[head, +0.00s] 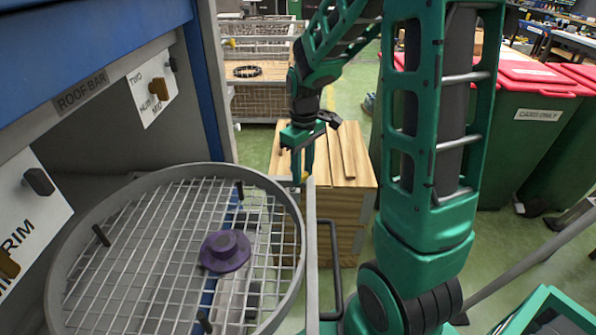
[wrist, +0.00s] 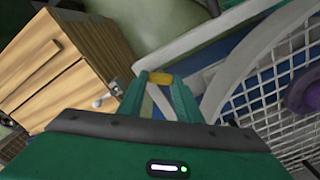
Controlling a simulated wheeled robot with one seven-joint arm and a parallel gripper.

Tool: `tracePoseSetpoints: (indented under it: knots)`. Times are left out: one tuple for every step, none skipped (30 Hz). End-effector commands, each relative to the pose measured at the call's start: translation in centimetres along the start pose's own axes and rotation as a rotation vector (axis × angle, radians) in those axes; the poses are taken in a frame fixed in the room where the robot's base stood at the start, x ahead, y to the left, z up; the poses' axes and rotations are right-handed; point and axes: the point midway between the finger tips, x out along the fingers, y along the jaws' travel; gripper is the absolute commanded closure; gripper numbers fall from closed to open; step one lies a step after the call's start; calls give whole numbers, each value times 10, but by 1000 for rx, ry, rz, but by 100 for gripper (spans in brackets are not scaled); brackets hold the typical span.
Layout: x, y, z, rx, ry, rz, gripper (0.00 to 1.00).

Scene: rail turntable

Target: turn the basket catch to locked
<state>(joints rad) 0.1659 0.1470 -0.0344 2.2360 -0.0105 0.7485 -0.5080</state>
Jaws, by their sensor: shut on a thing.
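The round wire basket (head: 170,181) has a grey rim and fills the lower left of the head view. Its mesh and rim also show at the right of the wrist view (wrist: 245,75). A purple knob (head: 225,250) sits at its middle. My green gripper (head: 303,168) points down just outside the basket's right rim. In the wrist view its fingertips (wrist: 160,82) are shut on a small yellow piece (wrist: 160,77), which looks like the basket catch. Only a sliver of the yellow piece shows in the head view, so its locked or unlocked position cannot be told.
A wooden cabinet (head: 348,205) stands behind my gripper. Blue and grey housing with labelled panels (head: 153,90) is at left. Red-lidded green bins (head: 535,125) stand at right. A grey rail (head: 312,230) runs beside the basket. Green floor shows between them.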

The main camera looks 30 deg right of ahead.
Motion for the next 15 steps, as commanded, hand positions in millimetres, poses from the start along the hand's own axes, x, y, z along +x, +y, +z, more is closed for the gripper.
tracePoseSetpoints:
  knots:
    - [-2,4,-2,49,9,8,91]
    - [-2,4,-2,78,9,8,91]
    - [-2,4,-2,116,10,8,91]
    - [-2,4,-2,144,10,8,91]
    - [-2,4,-2,173,10,8,91]
    - [-2,4,-3,211,10,8,91]
    - [-2,4,-3,239,11,7,91]
    - [-2,4,-3,268,11,7,91]
    - [-3,4,-3,306,11,7,91]
    - [-3,4,-3,334,11,7,91]
    - [-3,4,-3,362,12,7,91]
    - [-3,4,-3,401,12,7,91]
    - [-3,4,-3,429,12,6,91]
    - [-3,4,-3,456,12,6,91]
    - [-3,4,-3,494,13,6,91]
